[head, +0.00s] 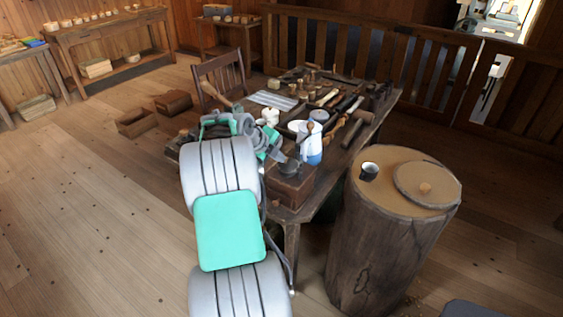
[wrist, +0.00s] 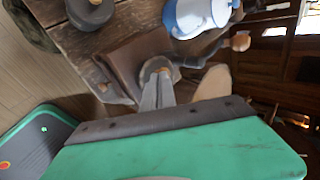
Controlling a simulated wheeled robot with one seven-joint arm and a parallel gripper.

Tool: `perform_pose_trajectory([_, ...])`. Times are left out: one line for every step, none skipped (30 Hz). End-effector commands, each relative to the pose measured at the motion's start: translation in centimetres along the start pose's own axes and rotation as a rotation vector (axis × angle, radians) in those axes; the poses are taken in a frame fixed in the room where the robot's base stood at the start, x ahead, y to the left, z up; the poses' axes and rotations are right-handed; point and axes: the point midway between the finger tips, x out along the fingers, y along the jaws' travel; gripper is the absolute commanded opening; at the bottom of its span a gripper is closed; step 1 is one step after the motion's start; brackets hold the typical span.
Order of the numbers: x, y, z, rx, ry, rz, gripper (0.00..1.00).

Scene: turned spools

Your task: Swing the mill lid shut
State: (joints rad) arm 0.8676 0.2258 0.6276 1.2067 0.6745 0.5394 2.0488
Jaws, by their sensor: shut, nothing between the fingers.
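The mill (head: 290,188) is a brown wooden box with a dark metal top, standing at the near corner of the workbench. In the wrist view its box (wrist: 133,62) shows beyond my fingers, with a crank arm and wooden knob (wrist: 241,41) to the right. My gripper (wrist: 158,78) is shut and empty, its grey fingertips together in front of the mill's metal top. I cannot tell whether they touch it. In the head view my gripper (head: 278,156) is just above and left of the mill top. The lid is mostly hidden, and its angle is unclear.
A blue and white jug (head: 311,147) stands close behind the mill, and also shows in the wrist view (wrist: 196,14). The workbench (head: 345,150) holds several tools. A stump (head: 375,235) with a round wooden disc (head: 427,184) and dark cup (head: 369,171) stands right.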

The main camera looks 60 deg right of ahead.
Motion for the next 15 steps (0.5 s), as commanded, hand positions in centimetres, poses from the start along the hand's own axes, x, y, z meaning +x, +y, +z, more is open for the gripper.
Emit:
perform_pose_trajectory([0.53,0.68,0.53,0.005,0.004,0.001,0.00])
perform_pose_trajectory([0.42,0.66,0.68,0.008,0.007,0.002,0.00])
perform_pose_trajectory([0.25,0.61,0.76,0.010,0.010,0.002,0.00])
perform_pose_trajectory([0.13,0.56,0.77,0.010,0.010,0.003,0.00])
perform_pose_trajectory([0.07,0.53,0.75,0.009,0.010,0.003,0.00])
perform_pose_trajectory([0.05,0.55,0.75,0.009,0.010,0.004,0.00])
perform_pose_trajectory([0.07,0.57,0.74,0.008,0.010,0.004,0.00])
perform_pose_trajectory([0.08,0.58,0.74,0.008,0.011,0.004,0.00])
perform_pose_trajectory([0.11,0.59,0.72,0.008,0.011,0.004,0.00])
perform_pose_trajectory([0.13,0.60,0.71,0.007,0.011,0.004,0.00])
perform_pose_trajectory([0.14,0.61,0.70,0.007,0.011,0.004,0.00])
perform_pose_trajectory([0.11,0.68,0.68,0.007,0.011,0.004,0.00])
perform_pose_trajectory([0.03,0.78,0.68,0.007,0.011,0.004,0.00])
perform_pose_trajectory([-0.12,0.93,0.67,0.007,0.010,0.004,0.00])
perform_pose_trajectory([-0.43,1.21,0.67,0.008,0.009,0.003,0.00])
